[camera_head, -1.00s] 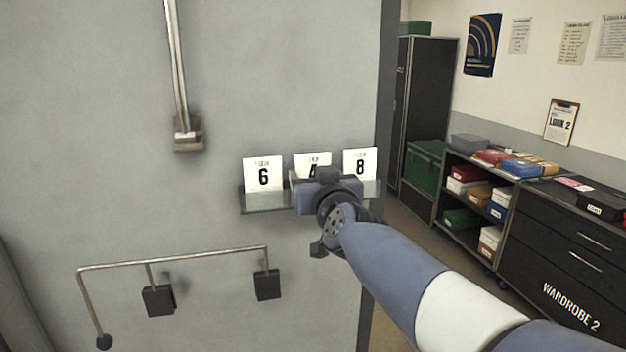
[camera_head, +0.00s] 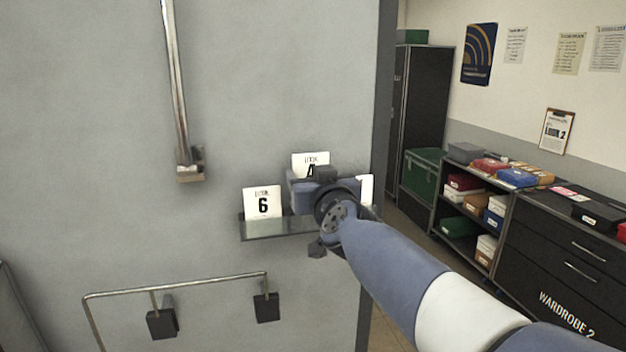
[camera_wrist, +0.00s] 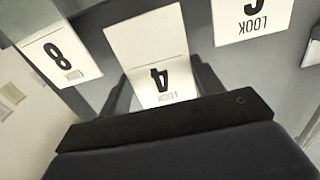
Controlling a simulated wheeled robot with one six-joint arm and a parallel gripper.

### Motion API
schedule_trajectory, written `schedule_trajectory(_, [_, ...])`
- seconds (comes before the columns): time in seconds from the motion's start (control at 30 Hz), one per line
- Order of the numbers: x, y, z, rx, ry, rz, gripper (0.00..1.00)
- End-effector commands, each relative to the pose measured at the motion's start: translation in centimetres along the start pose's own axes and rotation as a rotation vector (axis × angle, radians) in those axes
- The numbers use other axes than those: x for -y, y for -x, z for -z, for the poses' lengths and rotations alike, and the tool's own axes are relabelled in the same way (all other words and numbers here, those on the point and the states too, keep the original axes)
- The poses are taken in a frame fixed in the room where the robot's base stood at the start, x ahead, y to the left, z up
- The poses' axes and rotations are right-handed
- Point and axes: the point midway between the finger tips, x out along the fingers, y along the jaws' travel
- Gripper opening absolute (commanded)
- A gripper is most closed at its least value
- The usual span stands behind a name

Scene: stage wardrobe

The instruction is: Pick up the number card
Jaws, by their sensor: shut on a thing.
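The number card 4 (camera_head: 311,163) is white with a black 4 and the word LOOK. It stands higher than its neighbours, above the small glass shelf (camera_head: 270,232) on the grey wall. My gripper (camera_wrist: 162,85) is shut on this card, with one finger at each side edge in the wrist view, where the card (camera_wrist: 146,45) appears upside down. In the head view my wrist hides the card's lower part.
Card 6 (camera_head: 262,203) stands on the shelf at left. Card 8 (camera_head: 367,187) stands at right, mostly hidden behind my wrist. A metal post (camera_head: 178,100) is on the wall at upper left. A rail with black blocks (camera_head: 266,307) is below.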

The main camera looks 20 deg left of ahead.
Motion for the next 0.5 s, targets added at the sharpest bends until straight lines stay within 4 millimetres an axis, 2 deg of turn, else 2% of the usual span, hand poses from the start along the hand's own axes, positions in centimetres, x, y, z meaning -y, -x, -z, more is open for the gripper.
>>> schedule_trajectory(0.03, [0.0,0.0,1.3,-0.001,-0.001,0.000,0.41])
schedule_trajectory(0.1, [0.0,0.0,2.3,-0.001,0.000,0.000,0.41])
schedule_trajectory(0.5, [0.0,0.0,3.8,-0.001,-0.001,-0.001,0.41])
